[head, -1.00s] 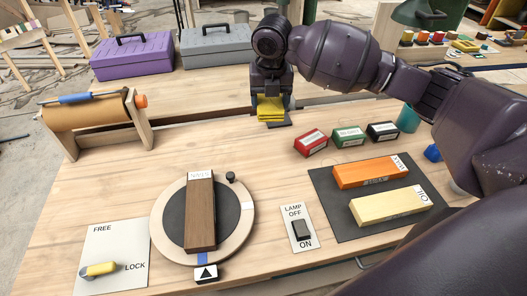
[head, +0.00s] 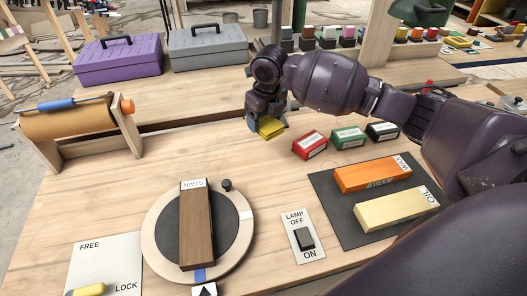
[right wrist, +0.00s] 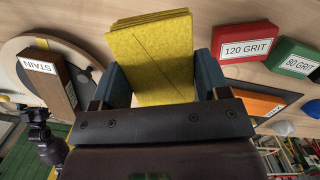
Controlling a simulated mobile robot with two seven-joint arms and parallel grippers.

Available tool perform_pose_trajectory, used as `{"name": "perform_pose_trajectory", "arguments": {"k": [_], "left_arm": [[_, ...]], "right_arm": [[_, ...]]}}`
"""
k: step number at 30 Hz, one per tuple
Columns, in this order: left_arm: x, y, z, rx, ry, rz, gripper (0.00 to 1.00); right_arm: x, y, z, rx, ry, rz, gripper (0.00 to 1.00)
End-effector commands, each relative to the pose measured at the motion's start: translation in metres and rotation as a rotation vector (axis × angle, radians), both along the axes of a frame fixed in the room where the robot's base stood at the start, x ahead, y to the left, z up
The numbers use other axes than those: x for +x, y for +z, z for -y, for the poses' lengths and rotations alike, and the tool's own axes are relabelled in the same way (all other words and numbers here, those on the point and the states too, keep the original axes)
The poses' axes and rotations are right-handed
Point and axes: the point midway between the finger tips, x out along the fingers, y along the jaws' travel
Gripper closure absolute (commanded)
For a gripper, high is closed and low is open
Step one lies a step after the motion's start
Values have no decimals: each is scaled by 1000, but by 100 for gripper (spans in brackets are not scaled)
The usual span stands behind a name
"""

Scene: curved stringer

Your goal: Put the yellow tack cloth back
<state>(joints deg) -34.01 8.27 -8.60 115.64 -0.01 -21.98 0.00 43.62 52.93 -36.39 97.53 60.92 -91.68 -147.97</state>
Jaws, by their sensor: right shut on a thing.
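The yellow tack cloth (head: 270,127) is a folded, layered pad. My right gripper (head: 267,131) is shut on it at the back middle of the wooden bench. In the right wrist view the cloth (right wrist: 152,60) sits between the two blue fingers of the right gripper (right wrist: 160,82). The cloth is close over the bench top; I cannot tell whether it touches. The gripper hides part of the cloth in the head view. My left gripper is not in the head view; a dark arm-like part at the lower left of the right wrist view may be it, with its jaws unclear.
Red (head: 308,144), green (head: 348,138) and black (head: 382,132) grit boxes stand just right of the cloth. A dark mat (head: 345,220) holds orange and pale blocks. A turntable (head: 158,230) with a brown block is front left. A paper roll (head: 75,119) stands left. Bench between is clear.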

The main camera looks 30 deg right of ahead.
Motion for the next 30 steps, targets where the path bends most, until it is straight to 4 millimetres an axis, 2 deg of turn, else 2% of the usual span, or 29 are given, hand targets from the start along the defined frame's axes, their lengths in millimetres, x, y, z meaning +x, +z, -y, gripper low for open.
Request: {"name": "perform_pose_trajectory", "arguments": {"k": [1,3,7,17,25,30], "left_arm": [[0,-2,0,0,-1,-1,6],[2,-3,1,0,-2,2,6],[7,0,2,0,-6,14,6],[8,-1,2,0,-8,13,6],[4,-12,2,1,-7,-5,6],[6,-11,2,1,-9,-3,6]], "right_arm": [[-1,-15,0,2,0,-5,50],[-1,-30,0,0,-1,-5,50],[-1,-52,0,1,-2,-4,50],[0,-72,0,1,-1,-1,50],[-1,-114,0,2,-2,-5,50],[0,-122,0,0,-1,1,50]]}}
